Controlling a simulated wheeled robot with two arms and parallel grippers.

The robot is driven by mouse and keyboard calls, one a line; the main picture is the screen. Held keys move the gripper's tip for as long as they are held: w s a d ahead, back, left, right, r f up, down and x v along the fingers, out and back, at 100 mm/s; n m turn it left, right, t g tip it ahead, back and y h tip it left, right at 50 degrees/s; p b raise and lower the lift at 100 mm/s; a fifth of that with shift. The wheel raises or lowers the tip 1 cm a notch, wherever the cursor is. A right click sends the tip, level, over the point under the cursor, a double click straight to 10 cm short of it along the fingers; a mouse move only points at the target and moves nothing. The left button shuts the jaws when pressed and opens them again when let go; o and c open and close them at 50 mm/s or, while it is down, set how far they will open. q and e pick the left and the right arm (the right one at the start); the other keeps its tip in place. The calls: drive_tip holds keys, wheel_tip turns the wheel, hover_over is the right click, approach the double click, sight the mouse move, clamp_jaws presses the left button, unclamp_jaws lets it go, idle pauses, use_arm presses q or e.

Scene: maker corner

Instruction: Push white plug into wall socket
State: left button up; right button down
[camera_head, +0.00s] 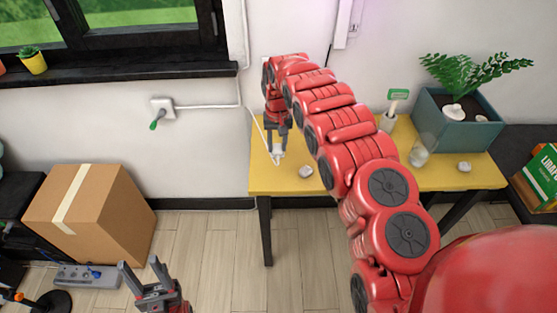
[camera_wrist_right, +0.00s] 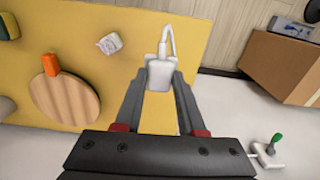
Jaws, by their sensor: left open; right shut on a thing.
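The white plug (camera_head: 278,154) is between the fingers of my right gripper (camera_head: 277,143), over the left part of the yellow table. In the right wrist view, my right gripper (camera_wrist_right: 160,80) is shut on the plug (camera_wrist_right: 160,70), and a white cord leaves its far end. The wall socket (camera_head: 163,105) is on the white wall, left of the table and apart from the plug. A green-tipped thing sits at the socket's lower left; the socket also shows in the right wrist view (camera_wrist_right: 267,157). My left gripper (camera_head: 147,280) is open and empty, low over the floor.
The yellow table (camera_head: 450,177) holds a crumpled white piece (camera_head: 306,171), a clear glass (camera_head: 418,155) and a teal planter (camera_head: 458,133). A cardboard box (camera_head: 95,210) stands on the floor below the socket. A power strip (camera_head: 87,277) lies in front. The window sill is above the socket.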

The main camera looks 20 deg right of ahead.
sight(276, 148)
drive_tip(key=shift+n, duration=0.6)
drive_tip(key=r, duration=0.7)
drive_tip(key=shift+a, duration=0.25)
drive_tip(key=shift+n, duration=0.7)
drive_tip(key=s+r, duration=0.1)
drive_tip(key=s+a+r, duration=0.1)
drive_tip(key=r, duration=0.1)
drive_tip(key=s+r, duration=0.1)
drive_tip(key=shift+s+a+r, duration=0.1)
drive_tip(key=shift+a+r, duration=0.25)
drive_tip(key=shift+a, duration=0.05)
